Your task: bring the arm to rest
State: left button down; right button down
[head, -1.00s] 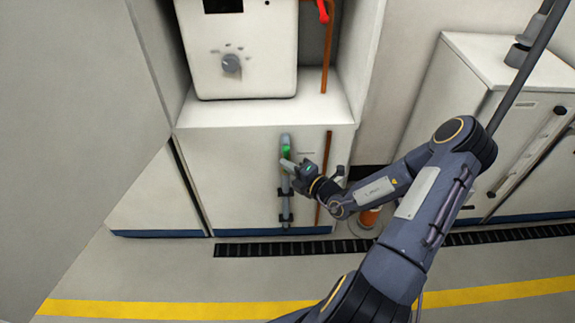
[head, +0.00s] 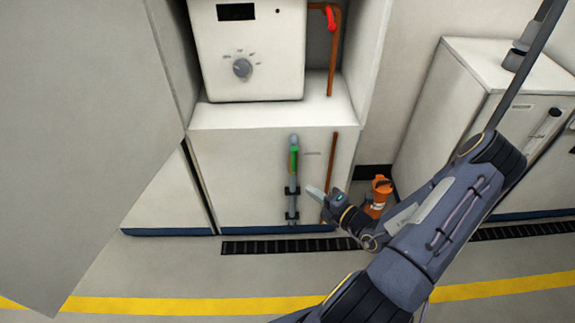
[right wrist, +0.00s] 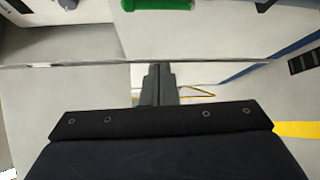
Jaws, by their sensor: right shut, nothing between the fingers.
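My right arm (head: 440,220) comes in from the right in the head view. Its gripper (head: 312,191) is shut and empty, in front of the white lower cabinet (head: 240,165). The gripper is just right of the grey vertical pipe with a green part (head: 293,160), and appears apart from it. In the right wrist view the shut fingers (right wrist: 158,72) point away from the camera, with the green part (right wrist: 160,4) at the top edge. My left gripper is not in view.
A white unit with a dial (head: 242,68) stands above the cabinet. An orange object (head: 378,193) sits on the floor behind my right forearm. A white cabinet (head: 470,90) stands at right. A grey panel (head: 70,130) fills the left. Open floor lies around the yellow line (head: 190,307).

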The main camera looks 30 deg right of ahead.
jog(key=a+r+n+g+y, duration=0.3)
jog(key=a+r+n+y, duration=0.45)
jog(key=n, duration=0.35)
jog(key=s+a+r+n+g, duration=0.4)
jog(key=a+n+g, duration=0.15)
jog(key=n, duration=0.55)
jog(key=s+a+r+n+g, duration=0.45)
jog(key=a+n, duration=0.25)
jog(key=n, duration=0.3)
jog(key=s+d+r+n+t+h, duration=0.3)
jog(key=s+n+h, duration=0.4)
jog(key=n, duration=0.9)
notch_tip(320, 180, up, 17)
jog(key=n+g+p, duration=0.1)
jog(key=p, duration=1.5)
jog(key=shift+s+d+f, duration=0.15)
jog(key=shift+s+d, duration=0.05)
jog(key=shift+d, duration=0.25)
